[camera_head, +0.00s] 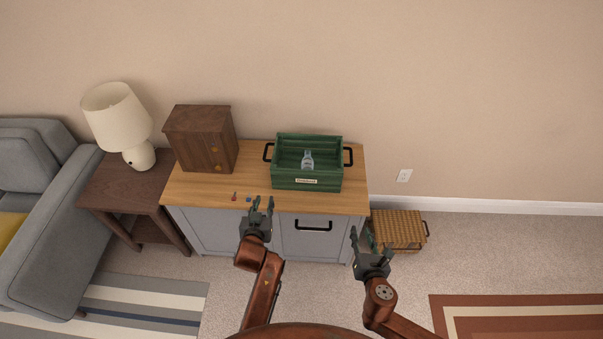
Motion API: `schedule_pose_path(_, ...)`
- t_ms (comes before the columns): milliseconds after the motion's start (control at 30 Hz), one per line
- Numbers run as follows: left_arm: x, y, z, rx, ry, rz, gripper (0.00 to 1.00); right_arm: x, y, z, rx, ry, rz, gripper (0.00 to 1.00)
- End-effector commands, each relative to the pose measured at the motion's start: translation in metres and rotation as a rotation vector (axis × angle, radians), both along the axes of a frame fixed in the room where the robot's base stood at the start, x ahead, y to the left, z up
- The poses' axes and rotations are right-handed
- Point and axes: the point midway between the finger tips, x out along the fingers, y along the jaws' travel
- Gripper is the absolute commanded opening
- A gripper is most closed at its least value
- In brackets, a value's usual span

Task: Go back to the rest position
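My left gripper (257,209) is in front of the cabinet's front edge, pointing up in the picture. Its fingers are apart with nothing visible between them. My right gripper (369,247) is to the right of the cabinet, in front of a wicker basket. Its fingers are spread and it holds nothing. Both arms reach forward from my base at the bottom of the picture. A green crate (307,183) with black side handles stands on the wooden cabinet top (210,189). A clear bottle (307,160) is inside the crate.
A brown wooden box (204,139) stands on the cabinet's left. Small red (234,196) and blue (248,199) items lie near its front edge. A side table (115,192) with a lamp (118,122) and a grey sofa (55,235) are left. The wicker basket (402,227) is on the floor.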

Motion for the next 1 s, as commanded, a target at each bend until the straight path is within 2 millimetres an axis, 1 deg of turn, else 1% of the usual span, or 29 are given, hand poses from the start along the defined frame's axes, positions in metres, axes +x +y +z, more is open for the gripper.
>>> schedule_pose_path(100, 0.0, 0.0, 0.0, 0.0, 0.0, 0.0, 0.24, -0.009, -0.001, 0.004, 0.0, 0.0, -0.001, 0.28)
schedule_pose_path(200, 0.0, 0.0, 0.0, 0.0, 0.0, 0.0, 0.24, -0.011, -0.002, 0.004, -0.001, 0.0, -0.002, 0.28)
schedule_pose_path(667, 0.0, 0.0, 0.0, 0.0, 0.001, -0.001, 0.24, -0.011, -0.002, 0.004, 0.001, 0.0, -0.001, 0.28)
schedule_pose_path(733, -0.001, 0.0, -0.006, 0.003, 0.01, -0.003, 0.24, -0.01, -0.003, 0.0, 0.009, 0.009, -0.01, 0.28)
schedule_pose_path(767, -0.002, 0.0, -0.012, 0.005, 0.018, -0.005, 0.24, -0.009, -0.005, -0.004, 0.021, 0.017, -0.017, 0.28)
schedule_pose_path(867, -0.009, 0.001, -0.049, 0.02, 0.07, -0.021, 0.24, -0.005, -0.018, -0.033, 0.086, 0.07, -0.074, 0.28)
schedule_pose_path(967, -0.027, 0.004, -0.11, 0.041, 0.157, -0.045, 0.24, -0.002, -0.039, -0.081, 0.205, 0.155, -0.175, 0.28)
schedule_pose_path(1000, -0.037, 0.007, -0.137, 0.05, 0.196, -0.056, 0.24, -0.003, -0.05, -0.104, 0.263, 0.192, -0.227, 0.28)
